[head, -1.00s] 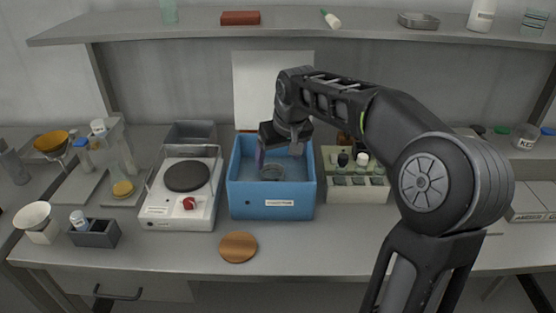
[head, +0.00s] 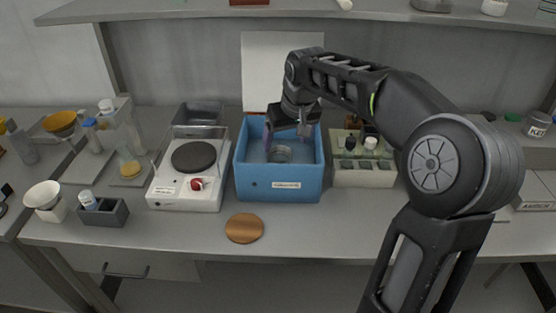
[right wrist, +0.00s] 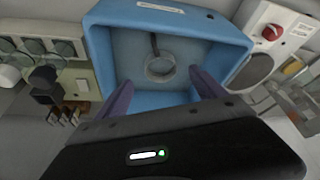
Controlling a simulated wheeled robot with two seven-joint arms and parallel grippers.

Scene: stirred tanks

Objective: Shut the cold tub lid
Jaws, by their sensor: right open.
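The blue cold tub (head: 280,188) stands on the bench, open at the top, with a round clear dish (head: 279,154) inside. It also shows in the right wrist view (right wrist: 205,28). A pale upright panel (head: 275,72) of about the tub's width stands directly behind it; it looks like the raised lid, though its hinge is not clear. My right gripper (head: 287,130) is over the rear part of the tub, fingers apart and pointing down. In the right wrist view the fingers (right wrist: 163,88) hold nothing, with the dish beyond them. My left gripper is not in view.
A hotplate (head: 186,188) stands close left of the tub and a vial rack (head: 364,178) close right. A copper-coloured disc (head: 245,228) lies in front. A shelf (head: 200,12) runs above. The bench front to the right of the disc is clear.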

